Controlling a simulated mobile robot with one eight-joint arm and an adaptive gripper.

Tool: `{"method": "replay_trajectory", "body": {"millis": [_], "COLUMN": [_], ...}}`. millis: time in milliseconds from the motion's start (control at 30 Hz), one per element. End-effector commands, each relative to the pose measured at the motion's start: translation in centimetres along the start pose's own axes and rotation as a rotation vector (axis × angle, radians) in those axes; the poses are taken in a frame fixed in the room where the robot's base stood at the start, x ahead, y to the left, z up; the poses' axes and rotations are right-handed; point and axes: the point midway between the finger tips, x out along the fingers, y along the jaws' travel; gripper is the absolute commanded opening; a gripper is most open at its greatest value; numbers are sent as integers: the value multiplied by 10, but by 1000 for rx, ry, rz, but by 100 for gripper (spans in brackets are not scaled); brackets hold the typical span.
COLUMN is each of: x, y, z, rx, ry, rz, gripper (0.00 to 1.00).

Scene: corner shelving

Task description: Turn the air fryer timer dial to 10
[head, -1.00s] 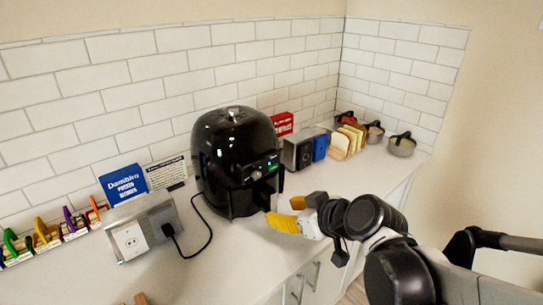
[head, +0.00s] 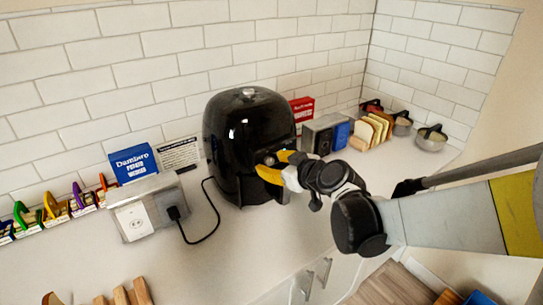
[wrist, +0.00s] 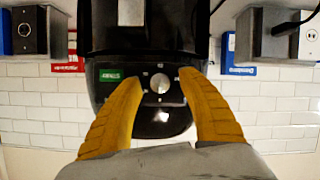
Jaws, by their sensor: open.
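The black air fryer (head: 245,135) stands upright on the counter against the tiled wall. In the wrist view its control panel (wrist: 145,78) appears upside down, with a green label on the left and a round silver timer dial (wrist: 160,83) near the middle. My gripper (head: 272,165) is at the front of the air fryer. In the wrist view my gripper's yellow fingers (wrist: 158,80) are open, one on each side of the dial. I cannot tell whether they touch it. The dial's setting is too small to read.
A grey outlet box (head: 143,212) with the plugged black cord stands left of the fryer. A blue box (head: 134,165) is behind it.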

Motion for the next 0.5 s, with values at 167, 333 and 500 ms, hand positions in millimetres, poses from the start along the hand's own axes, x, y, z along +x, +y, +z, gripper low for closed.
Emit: {"method": "replay_trajectory", "body": {"millis": [167,333,500], "x": [4,4,4], "y": [0,0,0], "z": [0,0,0], "rx": [-1,0,0], "ry": [0,0,0], "rz": [0,0,0], "gripper": [47,46,0]}}
